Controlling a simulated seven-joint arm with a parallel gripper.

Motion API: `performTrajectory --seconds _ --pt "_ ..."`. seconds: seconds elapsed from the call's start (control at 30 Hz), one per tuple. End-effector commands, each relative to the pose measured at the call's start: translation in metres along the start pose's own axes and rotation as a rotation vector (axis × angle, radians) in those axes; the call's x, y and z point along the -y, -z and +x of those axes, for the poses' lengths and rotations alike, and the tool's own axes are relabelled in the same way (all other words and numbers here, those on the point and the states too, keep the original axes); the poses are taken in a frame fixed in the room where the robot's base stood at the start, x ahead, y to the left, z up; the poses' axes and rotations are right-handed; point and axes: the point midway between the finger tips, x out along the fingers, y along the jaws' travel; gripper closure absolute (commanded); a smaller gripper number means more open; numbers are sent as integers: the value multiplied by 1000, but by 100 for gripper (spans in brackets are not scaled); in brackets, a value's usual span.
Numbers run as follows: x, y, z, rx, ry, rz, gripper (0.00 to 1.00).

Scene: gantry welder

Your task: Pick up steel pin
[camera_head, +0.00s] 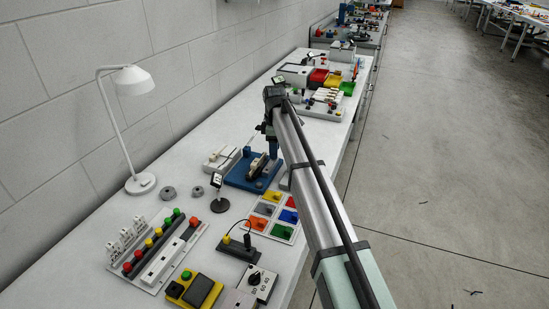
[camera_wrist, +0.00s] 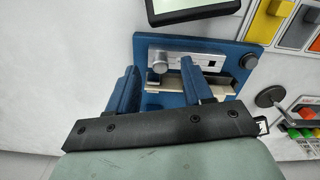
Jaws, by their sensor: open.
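A blue fixture (camera_head: 240,178) stands on the bench, and my gripper (camera_head: 270,152) is over it. In the wrist view the fixture (camera_wrist: 222,47) carries a pale metal bar or rail. A short silver cylinder (camera_wrist: 159,60) sits on the fixture, seen between the lines of my two blue fingers; it looks like the steel pin, but I cannot be sure. My gripper (camera_wrist: 160,85) is open, its fingers apart on either side, with nothing held between them. In the head view my arm and gripper hide part of the fixture, and I cannot make out the pin there.
A white lamp (camera_head: 140,183) stands by the wall.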

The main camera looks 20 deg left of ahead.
Motion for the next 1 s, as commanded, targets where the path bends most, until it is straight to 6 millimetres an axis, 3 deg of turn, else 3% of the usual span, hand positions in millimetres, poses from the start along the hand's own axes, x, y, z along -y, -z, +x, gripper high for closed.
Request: performTrajectory --seconds 0.13,0.4,0.9,1.0 --pt "1 0 18 1 1 0 50" --pt "0 0 20 0 0 0 51" --pt "0 0 20 0 0 0 98" --pt "0 0 20 0 0 0 100"
